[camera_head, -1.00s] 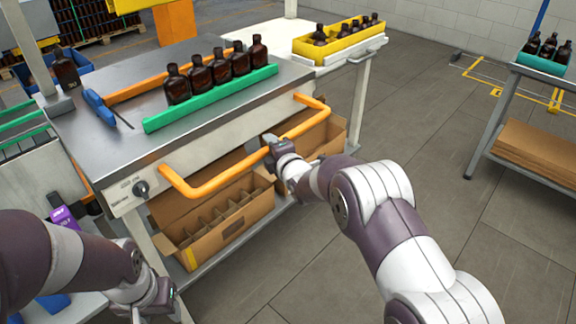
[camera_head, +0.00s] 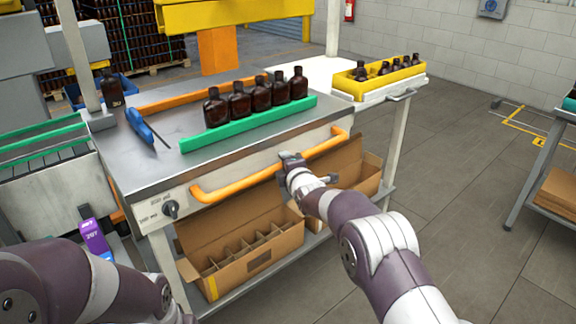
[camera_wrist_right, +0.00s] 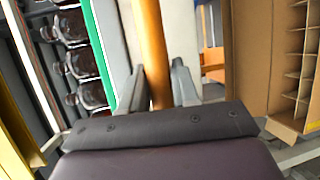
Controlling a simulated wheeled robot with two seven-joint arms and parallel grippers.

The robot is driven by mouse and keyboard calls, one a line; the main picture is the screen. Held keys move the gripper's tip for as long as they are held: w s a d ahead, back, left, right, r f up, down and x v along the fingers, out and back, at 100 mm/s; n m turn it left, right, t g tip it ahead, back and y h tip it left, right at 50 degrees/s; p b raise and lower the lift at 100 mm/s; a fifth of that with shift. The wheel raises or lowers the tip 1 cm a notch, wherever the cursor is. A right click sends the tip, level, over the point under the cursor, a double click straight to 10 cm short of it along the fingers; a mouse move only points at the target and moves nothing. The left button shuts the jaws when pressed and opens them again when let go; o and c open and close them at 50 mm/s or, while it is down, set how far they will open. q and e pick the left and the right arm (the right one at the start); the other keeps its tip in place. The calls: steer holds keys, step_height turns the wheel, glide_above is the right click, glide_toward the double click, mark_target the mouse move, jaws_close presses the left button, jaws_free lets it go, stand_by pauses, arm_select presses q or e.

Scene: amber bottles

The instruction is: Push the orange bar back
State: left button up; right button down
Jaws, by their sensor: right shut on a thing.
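The orange bar (camera_head: 239,185) is a handle along the front panel of a steel-topped table (camera_head: 150,176). It stands a short way out from the panel, with both ends bent in toward it. My right gripper (camera_head: 291,161) is shut on the bar right of its middle. In the right wrist view the bar (camera_wrist_right: 150,35) runs between the two fingers of my right gripper (camera_wrist_right: 158,88). My left arm shows at the bottom left of the head view, but its fingers are out of the picture.
Several amber bottles (camera_head: 238,103) stand behind a green rail (camera_head: 250,124) on the table top. A blue-handled tool (camera_head: 139,125) and a lone bottle (camera_head: 111,92) are at its left. Cardboard boxes (camera_head: 238,256) sit on the shelf below. A yellow bottle tray (camera_head: 387,81) is behind right.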

steer(key=shift+r, duration=0.25)
steer(key=c, duration=0.9)
jaws_free()
steer(key=shift+w, duration=0.1)
steer(key=shift+w+a+f, duration=0.15)
steer(key=shift+f, duration=0.1)
steer(key=v, duration=1.2)
steer(key=shift+s+r, duration=0.1)
steer(key=shift+s, duration=0.25)
